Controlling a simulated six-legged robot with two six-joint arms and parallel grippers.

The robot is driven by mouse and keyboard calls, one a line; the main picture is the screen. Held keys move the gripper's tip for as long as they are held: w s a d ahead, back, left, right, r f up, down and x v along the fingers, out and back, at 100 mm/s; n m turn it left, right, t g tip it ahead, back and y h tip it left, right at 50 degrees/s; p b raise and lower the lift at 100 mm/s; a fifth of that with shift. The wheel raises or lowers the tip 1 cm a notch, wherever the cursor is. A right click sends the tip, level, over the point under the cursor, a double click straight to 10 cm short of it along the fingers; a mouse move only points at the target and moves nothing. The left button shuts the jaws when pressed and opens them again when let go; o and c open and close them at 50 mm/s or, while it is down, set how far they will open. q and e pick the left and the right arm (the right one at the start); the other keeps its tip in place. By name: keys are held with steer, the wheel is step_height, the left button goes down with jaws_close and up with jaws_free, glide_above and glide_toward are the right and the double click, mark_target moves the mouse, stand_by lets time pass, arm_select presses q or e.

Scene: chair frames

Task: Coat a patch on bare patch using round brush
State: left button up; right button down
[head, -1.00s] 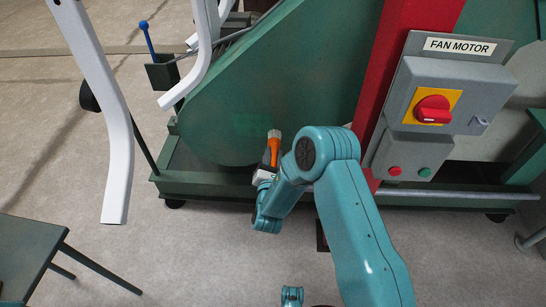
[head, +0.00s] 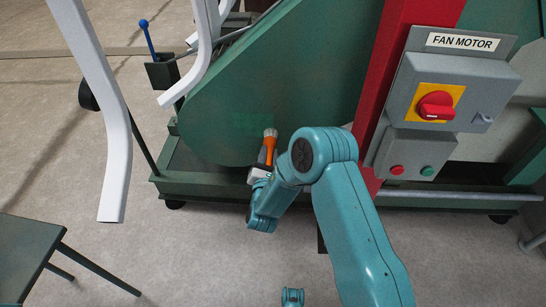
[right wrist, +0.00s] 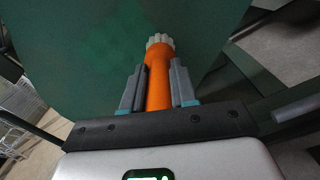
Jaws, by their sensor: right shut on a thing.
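The round brush (head: 269,147) has an orange handle and pale bristles. My right gripper (head: 261,171) is shut on its handle, and the bristles point up toward the green guard (head: 290,75). In the right wrist view the brush (right wrist: 158,80) stands between the two grey fingers of my gripper (right wrist: 159,68), bristles away from me against the green surface. I cannot tell whether they touch it. A slightly brighter green patch (head: 253,122) shows on the guard just above and left of the bristles.
A grey FAN MOTOR switch box (head: 452,88) with a red knob and a red post (head: 402,50) stand right of my arm. White curved chair frames (head: 112,120) hang at the left. A dark green base rail (head: 215,190) runs below the guard.

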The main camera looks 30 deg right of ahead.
steer(key=shift+w+a, duration=0.2)
steer(key=shift+a, duration=0.15)
steer(key=shift+f, duration=0.1)
steer(key=shift+d+b, duration=0.1)
steer(key=shift+b, duration=0.2)
steer(key=shift+f, duration=0.1)
steer(key=shift+w, duration=0.1)
steer(key=shift+w+a+b, duration=0.55)
steer(key=shift+w+a, duration=0.1)
steer(key=shift+a, duration=0.3)
